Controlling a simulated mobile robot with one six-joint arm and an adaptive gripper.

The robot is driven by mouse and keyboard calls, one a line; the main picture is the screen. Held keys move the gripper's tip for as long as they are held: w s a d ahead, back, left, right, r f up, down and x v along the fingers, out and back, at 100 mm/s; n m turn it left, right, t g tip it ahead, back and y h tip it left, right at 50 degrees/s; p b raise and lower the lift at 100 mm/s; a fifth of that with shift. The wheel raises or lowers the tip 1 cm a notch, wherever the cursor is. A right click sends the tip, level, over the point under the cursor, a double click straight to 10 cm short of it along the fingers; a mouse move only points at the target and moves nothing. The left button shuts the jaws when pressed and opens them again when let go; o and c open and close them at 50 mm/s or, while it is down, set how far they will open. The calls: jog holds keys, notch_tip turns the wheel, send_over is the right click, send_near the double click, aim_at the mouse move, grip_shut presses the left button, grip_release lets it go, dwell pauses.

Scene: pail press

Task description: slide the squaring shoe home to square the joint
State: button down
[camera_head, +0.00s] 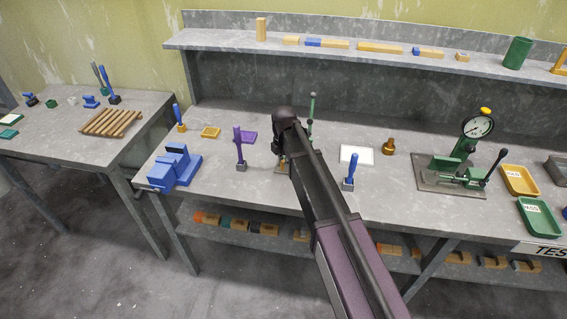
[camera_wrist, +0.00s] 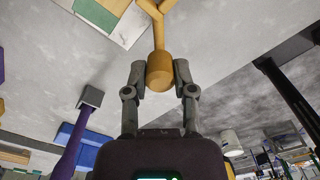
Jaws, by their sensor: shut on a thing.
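My gripper (camera_wrist: 158,78) is shut on a yellow knob (camera_wrist: 159,72) in the wrist view, one finger on each side. A yellow stem (camera_wrist: 158,32) runs from the knob and forks at the top edge. I cannot tell for certain whether this is the squaring shoe's handle. A pale plate (camera_wrist: 131,27) with a green piece (camera_wrist: 97,13) shows beside the stem at the upper left. In the head view my arm covers most of the fixture; only a green upright lever (camera_head: 312,107) and a bit of tan base (camera_head: 281,169) show. The shoe's seat and the joint are hidden.
A purple upright tool (camera_head: 240,150) and a blue vise (camera_head: 176,169) stand left of my arm. A blue-handled tool (camera_head: 349,172) stands close on the right, before a white sheet (camera_head: 356,155). A green dial press (camera_head: 461,160) is farther right.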

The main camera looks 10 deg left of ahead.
jog(key=shift+w+d, duration=0.8)
jog(key=shift+c, duration=1.8)
grip_release()
jog(key=shift+s+a, duration=0.1)
jog(key=shift+s, duration=0.05)
